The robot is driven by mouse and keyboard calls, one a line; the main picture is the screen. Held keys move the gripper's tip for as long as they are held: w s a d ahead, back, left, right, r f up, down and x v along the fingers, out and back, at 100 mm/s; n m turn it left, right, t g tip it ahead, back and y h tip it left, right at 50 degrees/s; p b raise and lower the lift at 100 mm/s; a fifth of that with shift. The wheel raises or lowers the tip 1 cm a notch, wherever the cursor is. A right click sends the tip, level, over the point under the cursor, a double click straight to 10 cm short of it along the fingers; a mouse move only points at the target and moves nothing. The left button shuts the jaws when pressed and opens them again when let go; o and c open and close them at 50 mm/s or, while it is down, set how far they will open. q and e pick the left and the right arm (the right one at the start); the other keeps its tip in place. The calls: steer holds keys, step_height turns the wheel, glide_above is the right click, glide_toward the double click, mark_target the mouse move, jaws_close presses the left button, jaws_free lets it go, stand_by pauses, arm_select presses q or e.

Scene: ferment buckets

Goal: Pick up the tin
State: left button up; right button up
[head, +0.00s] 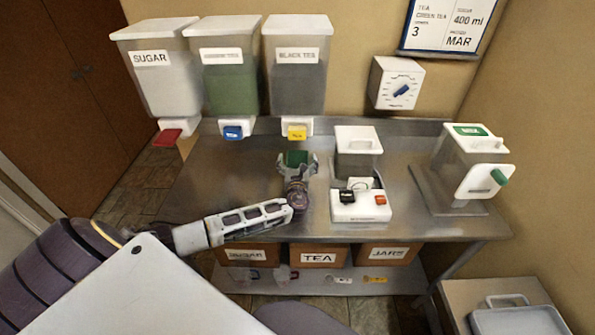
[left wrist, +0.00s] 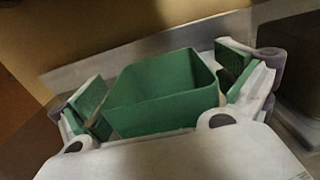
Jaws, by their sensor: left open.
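The tin is a green, square, open-topped box (head: 296,157) on the steel table, in the middle of the head view. In the left wrist view the tin (left wrist: 165,95) fills the centre, upright and apparently empty. My left gripper (head: 297,166) is open, with its fingers on either side of the tin. The left wrist view shows its green pads flanking the tin, with a small gap at the right pad; contact at the left pad is unclear. The tin's base is hidden there. My right gripper is not in view.
Sugar (head: 165,78), green-tinted (head: 230,80) and black tea (head: 298,82) dispensers hang behind the tin. A white scale-like machine (head: 360,208) stands close to the right of my gripper. A lidded dispenser (head: 470,165) stands farther right. Labelled boxes (head: 318,256) sit below the tabletop.

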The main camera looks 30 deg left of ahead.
arm_select(q)
steer(key=c, duration=1.6)
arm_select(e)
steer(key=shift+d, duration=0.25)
arm_select(q)
steer(key=shift+r, duration=0.1)
steer(key=shift+c, duration=0.2)
steer(key=shift+r, duration=0.7)
step_height(320, 180, up, 2)
steer(key=b+v, duration=0.2)
steer(key=v, duration=1.6)
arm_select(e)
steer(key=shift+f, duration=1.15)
arm_select(q)
steer(key=shift+a, duration=0.1)
